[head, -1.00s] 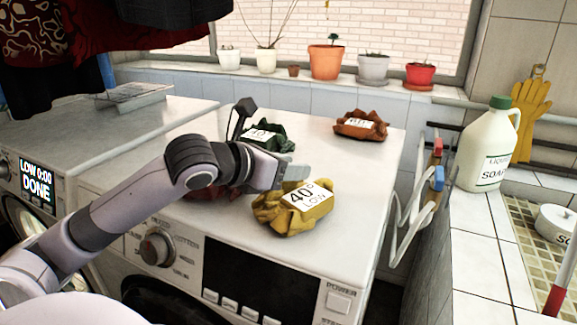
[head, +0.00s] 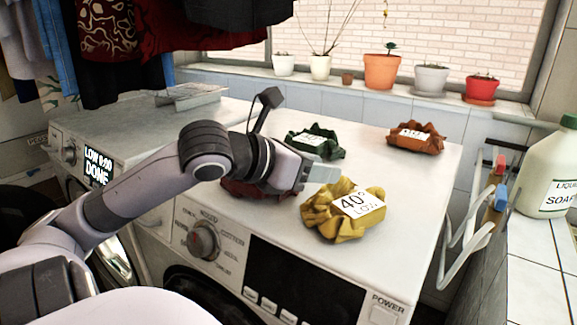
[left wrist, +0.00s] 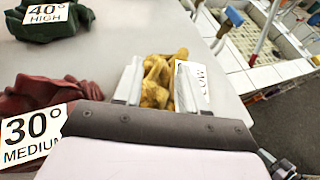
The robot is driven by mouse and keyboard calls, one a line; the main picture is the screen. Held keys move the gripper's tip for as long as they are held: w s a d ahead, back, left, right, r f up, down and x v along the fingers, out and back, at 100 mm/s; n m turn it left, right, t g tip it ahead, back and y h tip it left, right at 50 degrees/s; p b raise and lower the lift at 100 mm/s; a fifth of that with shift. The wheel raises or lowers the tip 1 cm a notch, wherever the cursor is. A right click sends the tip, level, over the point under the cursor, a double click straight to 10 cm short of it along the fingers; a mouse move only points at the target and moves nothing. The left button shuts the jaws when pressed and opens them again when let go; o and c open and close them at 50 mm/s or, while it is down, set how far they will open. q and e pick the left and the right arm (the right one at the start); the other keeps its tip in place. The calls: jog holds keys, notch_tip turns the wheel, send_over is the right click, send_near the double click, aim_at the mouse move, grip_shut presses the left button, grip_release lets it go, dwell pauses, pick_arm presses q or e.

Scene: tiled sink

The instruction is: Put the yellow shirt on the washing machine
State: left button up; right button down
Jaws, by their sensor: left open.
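The yellow shirt (head: 320,220) is a crumpled bundle with a white "40° LOW" label. It rests on the white top of the washing machine (head: 420,190), near its front edge. My left gripper (head: 318,172) is open just behind and above the shirt in the head view. In the left wrist view, the yellow shirt (left wrist: 157,82) shows between and beyond the two open fingers (left wrist: 158,88), with its label by the right finger. I cannot tell whether the fingers touch it. My right gripper is not in view.
A green bundle (head: 325,150), an orange-brown bundle (head: 428,143) and a dark red bundle (left wrist: 30,98) lie on the same top. A second machine (head: 130,125) stands left. A wall rack (head: 470,225) and soap jug (head: 553,170) are right. The top's right side is clear.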

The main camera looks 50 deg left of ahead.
pick_arm(q)
jog(key=v, duration=0.2)
jog(key=shift+s+r, duration=0.1)
jog(key=shift+s, duration=0.3)
jog(key=b+v, duration=0.3)
jog(key=b, duration=0.3)
jog(key=shift+s+a, duration=0.1)
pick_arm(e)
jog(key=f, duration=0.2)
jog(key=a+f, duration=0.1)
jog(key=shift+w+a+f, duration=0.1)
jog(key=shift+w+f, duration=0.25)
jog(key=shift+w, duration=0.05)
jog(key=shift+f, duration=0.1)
